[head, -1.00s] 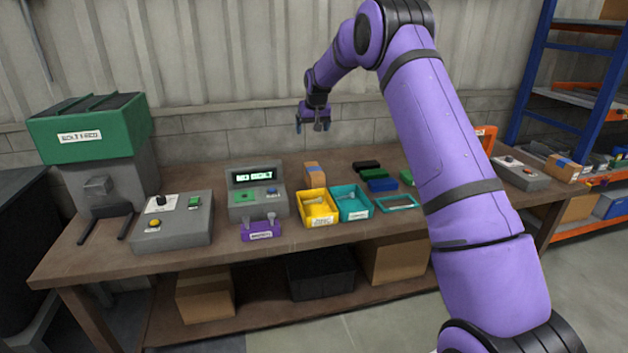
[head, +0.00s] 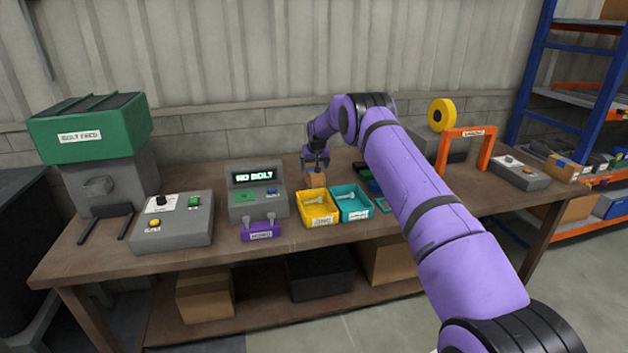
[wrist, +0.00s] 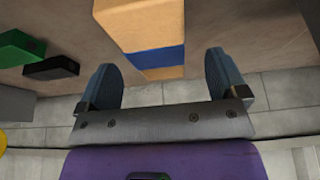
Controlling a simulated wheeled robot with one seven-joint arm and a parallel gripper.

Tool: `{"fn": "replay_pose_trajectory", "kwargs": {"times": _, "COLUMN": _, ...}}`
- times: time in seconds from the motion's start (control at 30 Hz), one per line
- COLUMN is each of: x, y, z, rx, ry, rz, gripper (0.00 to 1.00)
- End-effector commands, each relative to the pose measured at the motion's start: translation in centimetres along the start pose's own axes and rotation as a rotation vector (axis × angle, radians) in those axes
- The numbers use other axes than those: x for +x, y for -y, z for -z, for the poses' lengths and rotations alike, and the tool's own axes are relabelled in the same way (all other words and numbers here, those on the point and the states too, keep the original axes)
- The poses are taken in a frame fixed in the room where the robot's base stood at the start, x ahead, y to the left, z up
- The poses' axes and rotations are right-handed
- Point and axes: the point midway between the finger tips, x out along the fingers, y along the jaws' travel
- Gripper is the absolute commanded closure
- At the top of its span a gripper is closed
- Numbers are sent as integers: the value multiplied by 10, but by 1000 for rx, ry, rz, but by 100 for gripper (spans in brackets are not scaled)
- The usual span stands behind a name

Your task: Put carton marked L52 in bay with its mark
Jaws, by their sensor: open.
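A tan carton (head: 315,179) stands on the bench behind the yellow tray. In the wrist view the carton (wrist: 140,22) has a blue band across it; no mark on it can be read. My gripper (head: 317,160) is right over the carton's top in the head view. In the wrist view my gripper (wrist: 166,80) is open, with one finger on each side of the carton's far end and gaps between. Whether the fingertips are level with the carton cannot be told. No bay marked L52 can be made out.
A yellow tray (head: 318,221) and a teal tray (head: 355,217) hold pale parts in front of the carton. The "NO BOLT" display box (head: 256,204) stands to its left. My arm partly hides coloured blocks to its right. An orange arch (head: 487,150) stands farther right.

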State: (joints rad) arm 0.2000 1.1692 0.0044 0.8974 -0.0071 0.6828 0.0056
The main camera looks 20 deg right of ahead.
Motion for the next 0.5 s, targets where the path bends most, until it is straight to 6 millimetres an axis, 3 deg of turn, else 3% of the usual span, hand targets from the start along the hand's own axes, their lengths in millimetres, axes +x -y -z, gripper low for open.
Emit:
{"fn": "replay_pose_trajectory", "kwargs": {"times": 0.17, "x": 10, "y": -1, "z": -1, "rx": 0, "ry": 0, "rz": 0, "gripper": 8}}
{"fn": "replay_pose_trajectory", "kwargs": {"times": 0.5, "x": 50, "y": -4, "z": -5, "rx": 0, "ry": -1, "rz": 0, "gripper": 8}}
